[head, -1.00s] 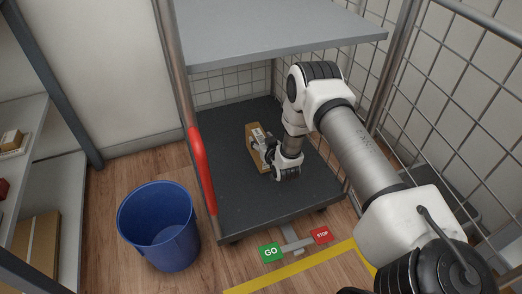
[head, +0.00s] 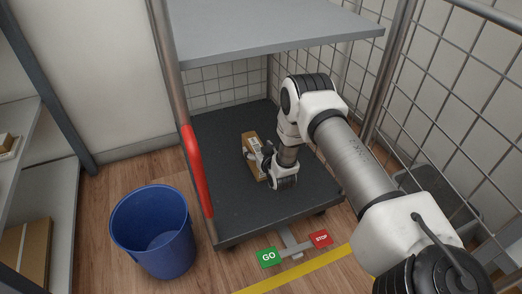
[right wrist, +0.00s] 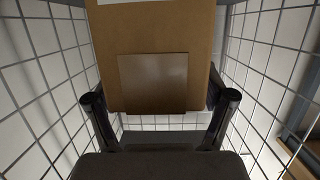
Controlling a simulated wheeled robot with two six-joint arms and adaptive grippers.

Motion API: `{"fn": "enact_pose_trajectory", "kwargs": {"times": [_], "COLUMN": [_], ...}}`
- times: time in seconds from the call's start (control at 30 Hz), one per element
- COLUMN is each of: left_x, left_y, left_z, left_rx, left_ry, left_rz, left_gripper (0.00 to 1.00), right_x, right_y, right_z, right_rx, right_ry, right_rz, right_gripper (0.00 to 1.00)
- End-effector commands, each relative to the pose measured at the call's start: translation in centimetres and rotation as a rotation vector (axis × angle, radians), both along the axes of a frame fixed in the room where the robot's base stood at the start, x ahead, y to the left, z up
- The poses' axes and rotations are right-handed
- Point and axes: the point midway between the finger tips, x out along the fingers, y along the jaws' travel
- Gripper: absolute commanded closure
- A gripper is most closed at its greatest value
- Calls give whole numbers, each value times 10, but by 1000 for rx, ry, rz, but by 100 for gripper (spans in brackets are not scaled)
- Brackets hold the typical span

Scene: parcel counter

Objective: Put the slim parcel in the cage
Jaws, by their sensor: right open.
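The slim parcel (head: 249,142) is a narrow brown cardboard box with a pale label. It stands upright on the dark lower deck of the cage (head: 225,205). In the right wrist view the parcel (right wrist: 200,45) fills the upper middle, with a squarish, slightly darker patch low on its face. My right gripper (head: 262,158) reaches down into the cage at the parcel. In the right wrist view its open fingers (right wrist: 160,103) lie on either side of the parcel's lower part; I cannot tell if they touch it. My left gripper is out of view.
A grey shelf (head: 260,35) hangs over the deck, and mesh (head: 465,110) lines the right side. A red handle (head: 196,170) is on the left post. A blue bin (head: 150,235), a GO sign (head: 268,257) and a STOP sign (head: 320,239) are in front. The deck around the parcel is clear.

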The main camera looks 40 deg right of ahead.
Motion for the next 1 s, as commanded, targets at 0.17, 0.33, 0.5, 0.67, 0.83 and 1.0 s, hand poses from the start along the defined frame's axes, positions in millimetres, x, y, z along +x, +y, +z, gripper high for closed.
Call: {"fn": "enact_pose_trajectory", "kwargs": {"times": [0.17, 0.33, 0.5, 0.67, 0.83, 1.0], "left_x": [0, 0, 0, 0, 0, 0], "left_y": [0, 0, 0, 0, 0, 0], "left_z": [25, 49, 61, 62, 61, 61], "left_rx": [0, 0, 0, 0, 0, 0], "left_ry": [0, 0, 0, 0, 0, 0], "left_rz": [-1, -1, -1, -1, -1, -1], "left_gripper": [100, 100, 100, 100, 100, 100], "right_x": [-29, -71, -102, -110, -110, -110], "right_y": [8, 19, 27, 29, 29, 29], "right_z": [15, 29, 35, 36, 35, 35], "right_rx": [2, 3, 1, 1, 0, 0], "right_ry": [7, 7, 4, 2, 1, 1], "right_rz": [0, 0, 0, 0, 0, 0], "right_gripper": [18, 18, 18, 18, 18, 18]}}
